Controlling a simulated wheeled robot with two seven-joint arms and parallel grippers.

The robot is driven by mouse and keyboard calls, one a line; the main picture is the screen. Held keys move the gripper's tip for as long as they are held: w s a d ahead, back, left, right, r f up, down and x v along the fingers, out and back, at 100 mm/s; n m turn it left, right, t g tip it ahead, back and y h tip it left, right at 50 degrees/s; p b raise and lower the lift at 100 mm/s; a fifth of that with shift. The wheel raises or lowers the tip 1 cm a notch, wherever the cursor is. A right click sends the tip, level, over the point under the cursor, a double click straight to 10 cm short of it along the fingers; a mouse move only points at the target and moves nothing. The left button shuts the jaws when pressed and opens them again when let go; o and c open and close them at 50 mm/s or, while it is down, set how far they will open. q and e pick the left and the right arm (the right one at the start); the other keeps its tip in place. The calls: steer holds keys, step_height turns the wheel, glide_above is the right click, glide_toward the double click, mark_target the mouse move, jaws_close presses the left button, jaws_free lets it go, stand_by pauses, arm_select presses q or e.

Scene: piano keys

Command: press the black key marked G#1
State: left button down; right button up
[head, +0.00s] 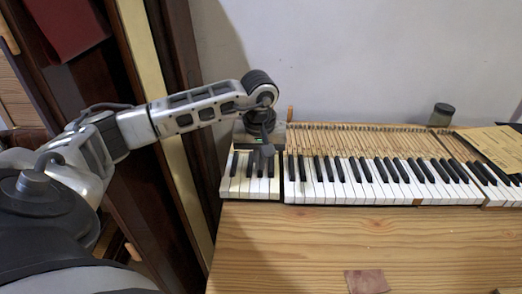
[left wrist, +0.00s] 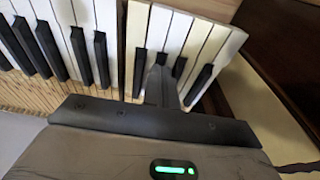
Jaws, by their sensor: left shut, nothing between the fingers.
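The piano keyboard (head: 360,182) runs along the back of the wooden table. A short separate block of keys (head: 251,187) stands at its left end. My left gripper (head: 267,149) points down over the back part of this short block, by its black keys. In the left wrist view the shut, empty fingers (left wrist: 160,72) lie between one black key (left wrist: 139,72) and another black key (left wrist: 178,68). I cannot tell whether the fingertips touch a key. No G#1 marking is readable, so I cannot tell which black key bears it. My right gripper is not in view.
A dark wooden cabinet (head: 160,215) stands close at the left. A small jar (head: 441,114) and a paper sheet (head: 495,145) are at the back right. A brownish square (head: 367,281) lies on the wooden table (head: 300,245), whose front is mostly clear.

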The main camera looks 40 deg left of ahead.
arm_select(q)
steer(key=shift+f+b, duration=0.4)
steer(key=shift+f, duration=0.25)
steer(key=shift+r, duration=0.1)
step_height(320, 180, up, 9)
steer(key=p, duration=0.6)
steer(key=shift+p, duration=0.35)
stand_by(0.3)
